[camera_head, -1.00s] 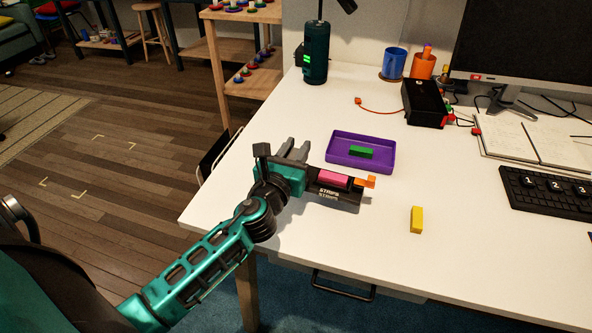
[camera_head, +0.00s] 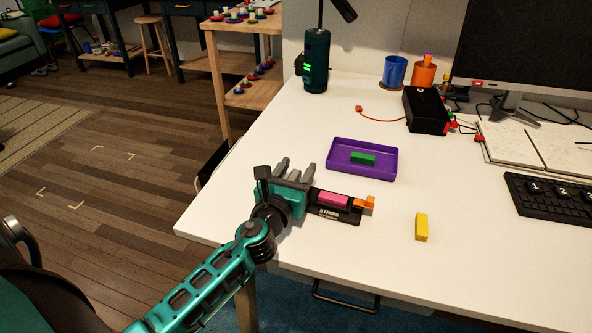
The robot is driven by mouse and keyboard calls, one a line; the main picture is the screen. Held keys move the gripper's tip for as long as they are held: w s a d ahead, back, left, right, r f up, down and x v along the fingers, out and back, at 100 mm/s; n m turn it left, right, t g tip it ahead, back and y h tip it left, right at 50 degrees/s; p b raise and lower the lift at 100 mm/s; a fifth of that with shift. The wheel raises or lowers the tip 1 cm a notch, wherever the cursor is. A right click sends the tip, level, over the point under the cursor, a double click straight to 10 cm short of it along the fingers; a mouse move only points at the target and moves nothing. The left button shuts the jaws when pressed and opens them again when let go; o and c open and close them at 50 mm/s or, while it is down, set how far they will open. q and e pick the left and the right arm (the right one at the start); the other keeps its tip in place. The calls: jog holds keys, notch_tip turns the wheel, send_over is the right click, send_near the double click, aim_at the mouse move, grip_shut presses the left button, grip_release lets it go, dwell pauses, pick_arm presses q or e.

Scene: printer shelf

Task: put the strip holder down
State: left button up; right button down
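The strip holder (camera_head: 322,210) is a low black holder labelled STRIPS, with a pink block (camera_head: 333,199) and an orange piece (camera_head: 364,202) at its right end. It appears to rest on the white table (camera_head: 470,270), left of the yellow block. My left gripper (camera_head: 296,172) is just left of the holder, its grey fingers pointing away across the table. The fingers stand apart with nothing visible between them. The holder's left end is close against the gripper body; whether they touch is hidden. My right gripper is not in view.
A purple tray (camera_head: 385,174) with a green block (camera_head: 362,158) lies behind the holder. A yellow block (camera_head: 421,227) lies to the right. A keyboard (camera_head: 545,197), notebook (camera_head: 515,147) and black box (camera_head: 426,110) are farther right. The table's front right is clear.

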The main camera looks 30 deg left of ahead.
pick_arm(q)
jog(key=shift+r, duration=0.2)
jog(key=s, duration=0.3)
jog(key=s+d+b, duration=0.1)
jog(key=s, duration=0.3)
jog(key=s+d, duration=0.1)
jog(key=s, duration=0.2)
jog(key=shift+s+f, duration=0.2)
jog(key=shift+s, duration=0.05)
jog(key=shift+s+d+r, duration=0.1)
jog(key=shift+s, duration=0.55)
